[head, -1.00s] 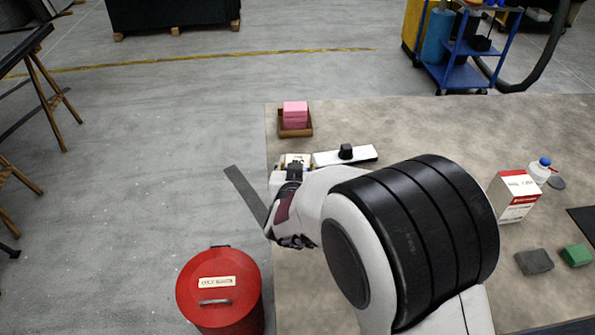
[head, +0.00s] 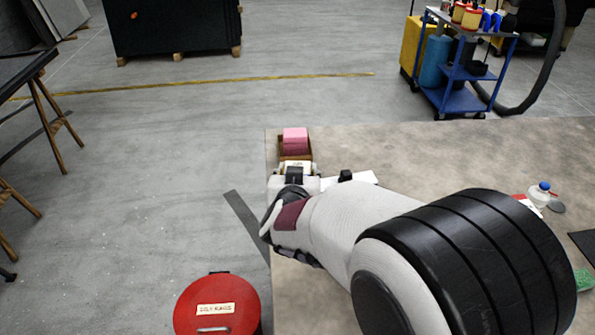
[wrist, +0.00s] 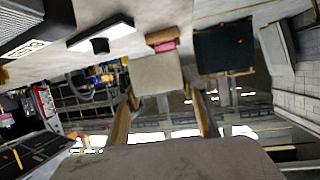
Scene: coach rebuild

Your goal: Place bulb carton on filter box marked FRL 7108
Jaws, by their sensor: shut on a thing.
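My gripper (head: 294,178) is at the left end of the table, just in front of a small brown tray. In the wrist view, my gripper (wrist: 163,92) is shut on a plain pale box face, which I take as the bulb carton (wrist: 157,72). A little of a white, lettered top (head: 297,166) shows beyond the gripper in the head view. A dark box with a white label (wrist: 25,47) stands at the upper left of the wrist view, its lettering too small to read. I cannot make out the FRL 7108 marking anywhere.
The brown tray (head: 283,152) holds a pink block (head: 295,137). A white bar with a black knob (head: 345,176) lies to the right of the gripper. A white bottle with a blue cap (head: 540,194) stands far right. A red drum (head: 218,308) stands on the floor.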

